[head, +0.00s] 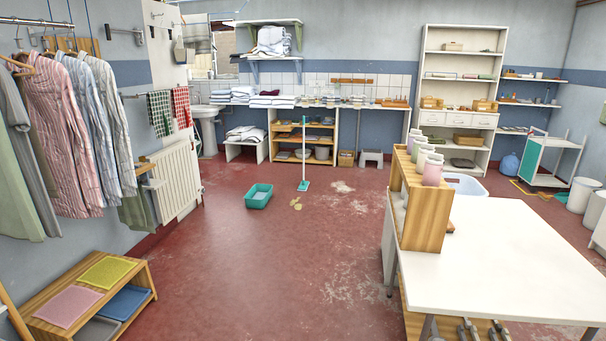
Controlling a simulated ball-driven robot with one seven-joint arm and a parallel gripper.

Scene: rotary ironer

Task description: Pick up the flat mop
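The flat mop (304,150) stands upright on the red floor in the middle distance of the head view. It has a thin pale handle and a small teal head (303,186) resting on the floor. It is apart from the teal basin to its left and in front of the low wooden shelf unit. My gripper is not in the head view.
A teal basin (259,196) and a small tan object (296,203) lie on the floor near the mop. A white table (510,260) fills the right foreground. A low wooden bench (135,288) stands at left. The floor between them is clear.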

